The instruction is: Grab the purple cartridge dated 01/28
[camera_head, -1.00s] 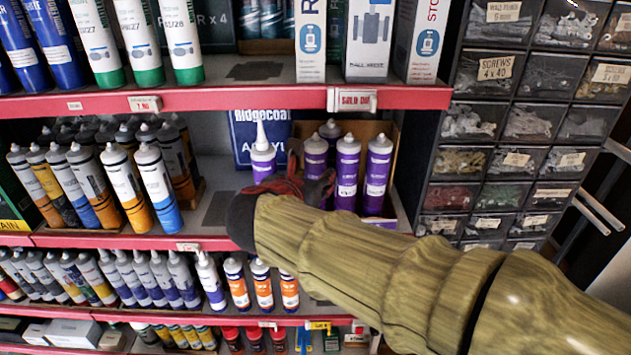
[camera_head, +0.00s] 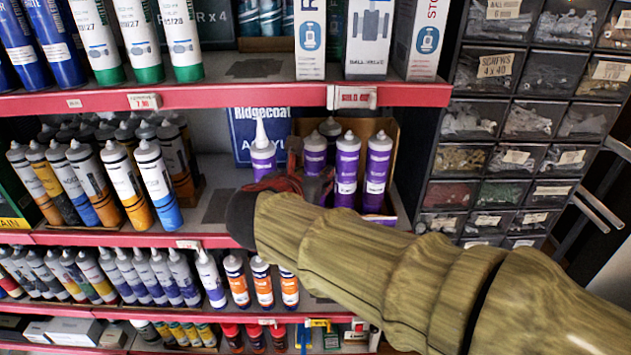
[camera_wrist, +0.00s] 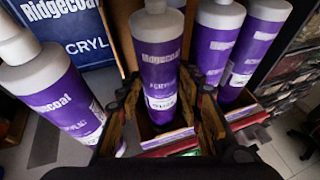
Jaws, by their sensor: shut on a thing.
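Several purple Ridgecoat cartridges with grey tops stand on the middle shelf. One purple cartridge (camera_wrist: 163,75) is upright between the fingers of my gripper (camera_wrist: 163,112) in the wrist view, and my gripper is shut on it. Its label is too blurred to read the date. Two other purple cartridges (camera_wrist: 216,42) (camera_wrist: 256,48) stand behind it to the right, also in the head view (camera_head: 347,170) (camera_head: 377,172). A purple cartridge with a long white nozzle (camera_wrist: 62,98) stands apart at the left. In the head view my gripper (camera_head: 308,180) is partly hidden by my arm.
An open cardboard box (camera_head: 391,150) surrounds the held cartridge and its neighbours. A blue Ridgecoat sign (camera_head: 245,150) stands behind. The red-edged upper shelf (camera_head: 240,97) is overhead. Parts drawers (camera_head: 470,120) stand close at the right. Shelf space left of the white-nozzled cartridge is free.

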